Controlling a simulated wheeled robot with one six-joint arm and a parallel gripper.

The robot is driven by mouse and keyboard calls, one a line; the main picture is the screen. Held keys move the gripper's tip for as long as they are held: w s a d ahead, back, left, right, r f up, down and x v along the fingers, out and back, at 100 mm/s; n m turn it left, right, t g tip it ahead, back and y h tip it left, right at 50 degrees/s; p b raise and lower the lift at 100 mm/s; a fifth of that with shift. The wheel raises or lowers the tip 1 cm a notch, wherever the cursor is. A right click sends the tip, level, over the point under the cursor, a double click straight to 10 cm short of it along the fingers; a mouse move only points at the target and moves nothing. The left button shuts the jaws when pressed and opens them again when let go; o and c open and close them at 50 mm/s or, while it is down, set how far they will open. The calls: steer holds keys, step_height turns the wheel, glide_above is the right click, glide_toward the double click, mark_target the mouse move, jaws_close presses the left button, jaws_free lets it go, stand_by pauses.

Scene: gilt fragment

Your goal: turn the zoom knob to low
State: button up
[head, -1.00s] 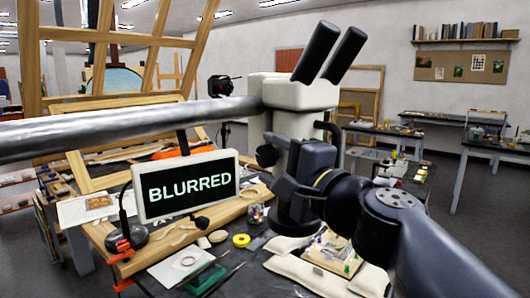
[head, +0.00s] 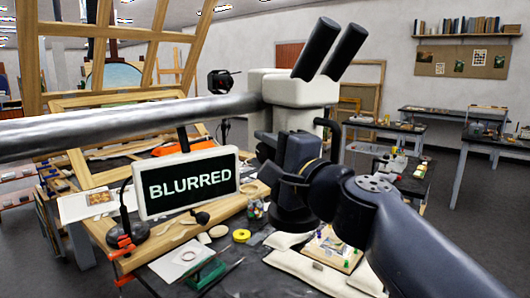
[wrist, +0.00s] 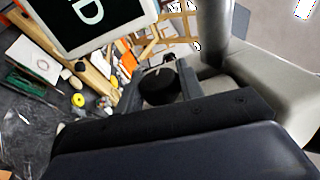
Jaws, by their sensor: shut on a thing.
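The microscope (head: 303,92) has a cream body with two black eyepieces, on a metal boom. In the wrist view its pale body (wrist: 265,95) is on the right. A round black knob (wrist: 159,86) on its side sits between my gripper's fingers (wrist: 162,78), which are shut on it. I cannot read any marks on the knob. In the head view my gripper (head: 267,172) is at the microscope's left side, and my wrist hides much of the lower microscope. The screen (head: 188,183) reads "BLURRED"; part of it shows in the wrist view (wrist: 92,18).
The metal boom (head: 130,122) crosses in front at the left. A wooden easel frame stands behind.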

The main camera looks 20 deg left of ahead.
steer(key=shift+c, duration=1.1)
steer(key=p, duration=0.3)
steer(key=shift+r+h, duration=0.3)
steer(key=shift+h, duration=0.1)
steer(key=shift+p, duration=0.75)
steer(key=g+h+p, duration=0.1)
steer(key=p, duration=0.5)
steer(key=shift+h, duration=0.3)
steer(key=shift+f+g+p, duration=0.3)
steer(key=shift+p, duration=0.35)
steer(key=o, duration=1)
